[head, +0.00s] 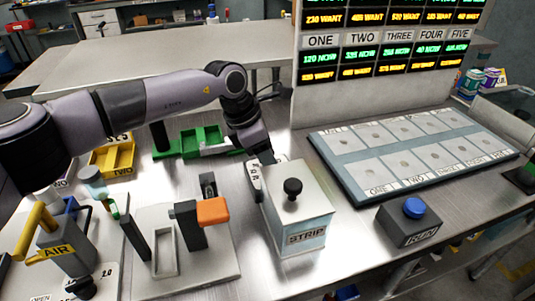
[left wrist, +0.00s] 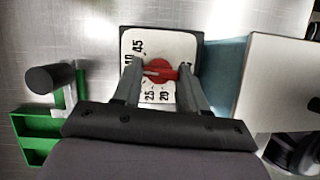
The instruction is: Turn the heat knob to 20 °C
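The red heat knob (left wrist: 160,69) sits on a white dial plate (left wrist: 133,44) with a dark border; the numbers 45, 25 and 20 are readable. The knob's white mark points left, away from the 20 at the lower edge. My left gripper (left wrist: 160,72) is open around the knob, one finger on each side; whether they touch it I cannot tell. In the head view my left gripper (head: 262,160) is down behind the STRIP box (head: 297,211), beside the small dial plate (head: 254,181); the knob is hidden there. My right gripper is not in view.
The STRIP box has a black ball handle (head: 293,187) and stands close to my left gripper. A green tray (head: 200,140) and yellow tray (head: 113,157) lie left. A RUN button box (head: 408,225) and a slotted panel (head: 415,150) stand right.

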